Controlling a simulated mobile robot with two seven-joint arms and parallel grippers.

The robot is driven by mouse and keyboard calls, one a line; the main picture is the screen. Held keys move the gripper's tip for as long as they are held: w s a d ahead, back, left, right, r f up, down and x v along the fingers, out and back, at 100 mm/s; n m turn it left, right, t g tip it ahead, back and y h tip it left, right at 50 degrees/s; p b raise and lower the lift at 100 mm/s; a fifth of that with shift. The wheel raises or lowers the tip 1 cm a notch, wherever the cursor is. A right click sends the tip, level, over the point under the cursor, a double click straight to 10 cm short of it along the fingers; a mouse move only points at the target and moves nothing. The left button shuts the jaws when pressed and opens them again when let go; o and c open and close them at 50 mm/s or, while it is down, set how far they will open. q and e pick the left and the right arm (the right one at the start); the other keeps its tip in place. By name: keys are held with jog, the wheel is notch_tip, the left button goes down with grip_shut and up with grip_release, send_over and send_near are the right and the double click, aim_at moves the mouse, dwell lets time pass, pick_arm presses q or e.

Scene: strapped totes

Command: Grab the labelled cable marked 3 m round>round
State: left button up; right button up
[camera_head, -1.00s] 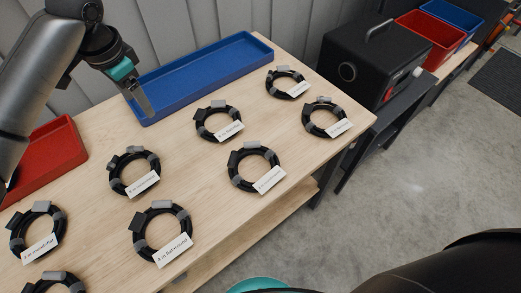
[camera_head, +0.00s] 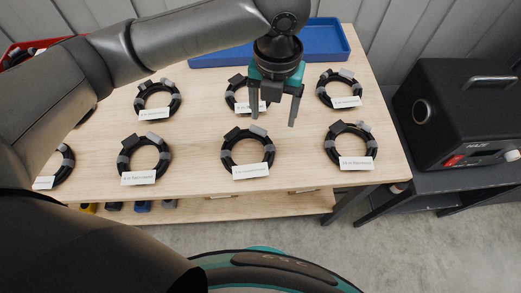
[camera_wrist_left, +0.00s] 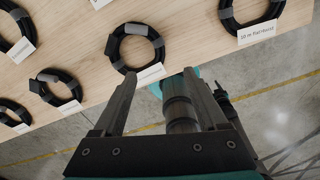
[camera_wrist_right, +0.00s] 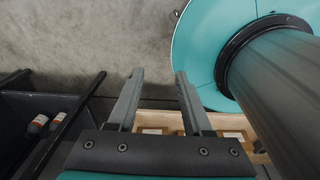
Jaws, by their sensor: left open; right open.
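Several black cable coils with grey bands and white labels lie on the wooden table. The front middle coil (camera_head: 267,151) has a label (camera_head: 251,171) too small to read surely; what looks like the same coil (camera_wrist_left: 116,47) lies ahead of my fingers in the left wrist view. The front right coil (camera_head: 333,150) has a label that seems to start with 10 m; it also shows in the left wrist view (camera_wrist_left: 228,16). My left gripper (camera_head: 273,119) is open and empty, above the table just behind the front middle coil, partly hiding the back middle coil (camera_head: 230,98). My right gripper (camera_wrist_right: 158,75) is open and empty, over the floor.
A blue tray (camera_head: 330,40) stands at the table's back edge. A red bin (camera_head: 8,52) is at the far left, partly behind my arm. A black machine (camera_head: 455,110) stands on a dark bench to the right. Coils sit close together, with bare wood between them.

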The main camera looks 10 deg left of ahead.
pick_arm(q)
jog(key=b, duration=0.2)
send_over(269, 155)
jog(key=f, duration=0.6)
jog(key=w+f, duration=0.1)
jog(key=f, duration=0.2)
jog(key=shift+f, duration=0.15)
jog(key=shift+s+f+b, duration=0.1)
jog(key=shift+f+b, duration=0.2)
jog(key=shift+f, duration=0.35)
jog(key=f, duration=0.1)
jog(key=f+b, duration=0.1)
jog(key=f, duration=0.2)
jog(key=shift+s+f, duration=0.35)
jog(key=shift+s, duration=0.05)
jog(key=shift+r, duration=0.1)
grip_shut()
pick_arm(e)
jog(key=f, duration=0.2)
jog(key=a+f, duration=0.1)
jog(key=f, duration=0.1)
jog(key=shift+a, duration=0.2)
